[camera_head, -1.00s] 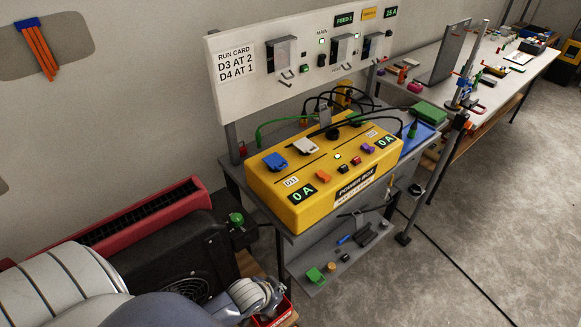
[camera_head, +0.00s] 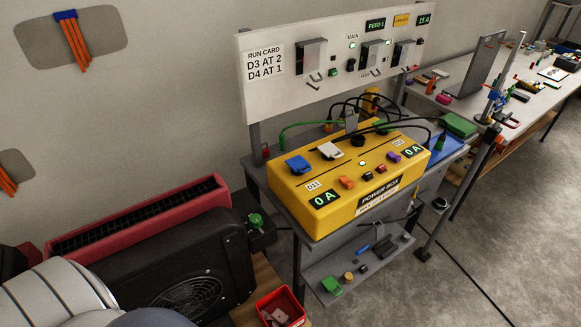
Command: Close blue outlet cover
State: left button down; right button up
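The blue outlet cover (camera_head: 298,164) is on the left end of the top of the yellow power box (camera_head: 345,200). It looks tilted up from the box top, but its exact angle is hard to tell. A white cover (camera_head: 331,151) is just right of it, also seemingly raised. Neither gripper shows. Only a rounded light-grey part of my arm is visible at the lower left, well away from the box.
A black fan unit (camera_head: 180,265) and red heater (camera_head: 140,222) stand left of the bench. A red bin (camera_head: 281,308) is at the bottom. The white switch panel (camera_head: 335,62) rises behind the box, with cables between.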

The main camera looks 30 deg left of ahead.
aim_at(297, 162)
jog(key=i+l+u, duration=0.15)
jog(key=u, duration=0.3)
jog(key=i+l+u, duration=0.1)
jog(key=u, duration=0.3)
jog(key=l+u, duration=0.45)
jog(key=i+l+u, duration=0.1)
jog(key=u, duration=0.35)
